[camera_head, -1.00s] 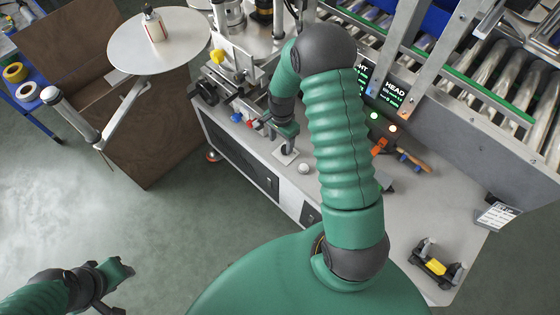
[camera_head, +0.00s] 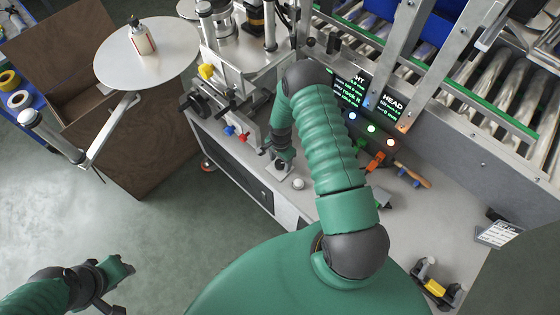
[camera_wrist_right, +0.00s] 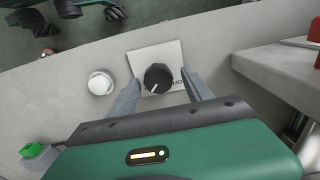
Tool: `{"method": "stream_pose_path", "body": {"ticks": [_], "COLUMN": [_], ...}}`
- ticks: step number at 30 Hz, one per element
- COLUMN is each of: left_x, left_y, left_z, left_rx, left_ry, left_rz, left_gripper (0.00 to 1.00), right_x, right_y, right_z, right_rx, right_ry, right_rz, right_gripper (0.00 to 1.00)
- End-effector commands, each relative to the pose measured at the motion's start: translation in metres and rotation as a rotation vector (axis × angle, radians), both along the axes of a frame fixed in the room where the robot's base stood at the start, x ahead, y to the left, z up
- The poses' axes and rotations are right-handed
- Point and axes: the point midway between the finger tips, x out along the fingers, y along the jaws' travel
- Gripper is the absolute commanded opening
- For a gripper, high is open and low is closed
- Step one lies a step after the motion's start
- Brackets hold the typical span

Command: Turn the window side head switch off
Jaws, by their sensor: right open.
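The switch is a black rotary knob (camera_wrist_right: 158,76) with a white pointer mark, on a white plate (camera_wrist_right: 172,53). In the right wrist view the mark points down and slightly left; the plate's lettering is partly hidden. My right gripper (camera_wrist_right: 160,88) is open, with one finger on each side of the knob; contact cannot be told. In the head view the right gripper (camera_head: 282,156) is over the white plate (camera_head: 277,171), mostly hiding the knob. My left gripper (camera_head: 117,284) is low at the left, away from the machine; its jaw opening is unclear.
A round white button (camera_head: 298,184) sits beside the plate. Lit buttons (camera_head: 371,128), displays (camera_head: 350,88) and an orange-handled tool (camera_head: 376,161) are farther right. A roller conveyor (camera_head: 480,80) runs behind.

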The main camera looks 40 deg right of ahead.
Motion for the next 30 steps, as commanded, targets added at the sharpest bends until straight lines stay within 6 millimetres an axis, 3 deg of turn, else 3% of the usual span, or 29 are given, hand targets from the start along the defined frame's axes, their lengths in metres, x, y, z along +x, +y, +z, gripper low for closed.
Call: {"method": "stream_pose_path", "body": {"ticks": [1,15,30], "left_x": [0.0000,0.0001,0.0000], "left_y": [-0.0001,0.0000,0.0000], "left_z": [0.0000,0.0001,-0.0029], "left_rx": [0.000,0.000,0.000], "left_ry": [0.000,0.000,0.000], "left_rz": [0.000,0.000,0.000], "left_gripper": [0.36,0.36,0.36], "right_x": [0.0000,0.0003,0.0008], "right_y": [0.0007,0.0032,0.0039], "right_z": [0.0006,0.0015,0.0004], "right_rx": [-0.001,0.001,0.001], "right_ry": [0.000,0.000,0.000], "right_rz": [0.001,0.002,0.122], "right_gripper": [0.59,0.00,0.00]}}
